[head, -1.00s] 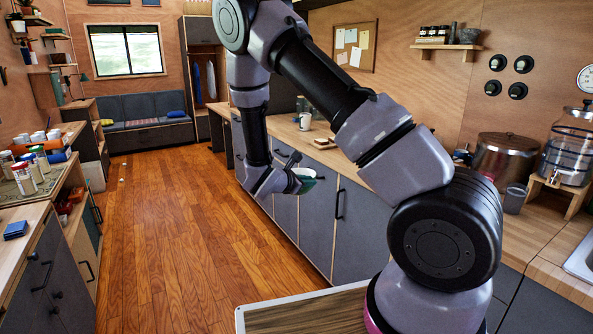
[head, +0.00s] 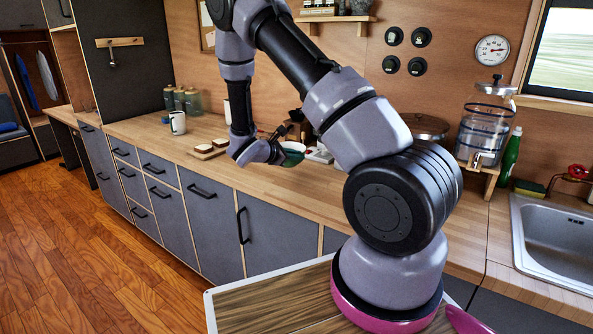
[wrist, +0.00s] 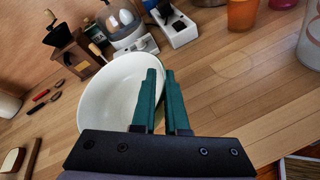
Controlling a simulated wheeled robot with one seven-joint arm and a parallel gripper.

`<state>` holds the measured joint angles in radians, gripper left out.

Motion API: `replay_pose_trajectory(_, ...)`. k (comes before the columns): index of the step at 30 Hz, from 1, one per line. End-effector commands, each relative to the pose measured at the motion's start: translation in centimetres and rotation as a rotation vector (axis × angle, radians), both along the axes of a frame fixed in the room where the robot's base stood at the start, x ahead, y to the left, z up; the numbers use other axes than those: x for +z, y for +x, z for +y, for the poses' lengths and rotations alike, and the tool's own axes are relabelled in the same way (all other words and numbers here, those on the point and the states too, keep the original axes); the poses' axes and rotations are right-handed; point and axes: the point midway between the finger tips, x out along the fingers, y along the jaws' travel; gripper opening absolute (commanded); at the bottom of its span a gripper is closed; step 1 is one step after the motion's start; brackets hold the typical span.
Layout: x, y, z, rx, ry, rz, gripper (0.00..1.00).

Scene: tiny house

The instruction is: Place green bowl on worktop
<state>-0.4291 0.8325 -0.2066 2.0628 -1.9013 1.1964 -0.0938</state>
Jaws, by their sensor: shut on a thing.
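The green bowl (head: 294,157) shows small at the end of my arm in the head view, partly hidden by my gripper. In the wrist view the bowl (wrist: 108,100) has a pale, empty inside. My gripper (wrist: 160,82), with dark green fingers, is shut on its rim at the right side. In the head view my gripper (head: 279,148) is in front of the long wooden worktop (head: 290,190). The bowl appears over the worktop; the gap beneath it cannot be judged.
A white mug (head: 178,123) and sandwich pieces on boards (head: 207,149) lie left of the bowl. In the wrist view a coffee grinder (wrist: 77,55), a glass-domed device (wrist: 122,22) and an orange cup (wrist: 242,14) stand beyond it. Bare worktop lies at right.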

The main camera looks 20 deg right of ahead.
Motion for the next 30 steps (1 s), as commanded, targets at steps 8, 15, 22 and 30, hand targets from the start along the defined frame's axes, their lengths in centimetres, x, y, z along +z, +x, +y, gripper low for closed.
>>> replay_pose_trajectory(8, -2.6, 0.0, 0.0, 0.0, -0.001, -0.001, 0.0)
replay_pose_trajectory(15, -5.2, 0.1, 0.0, 0.001, 0.0, -0.002, 0.0)
replay_pose_trajectory(22, -5.2, 0.1, 0.0, 0.001, 0.0, -0.002, 0.0)
replay_pose_trajectory(30, -5.3, 0.1, 0.0, 0.002, 0.001, -0.002, 0.42)
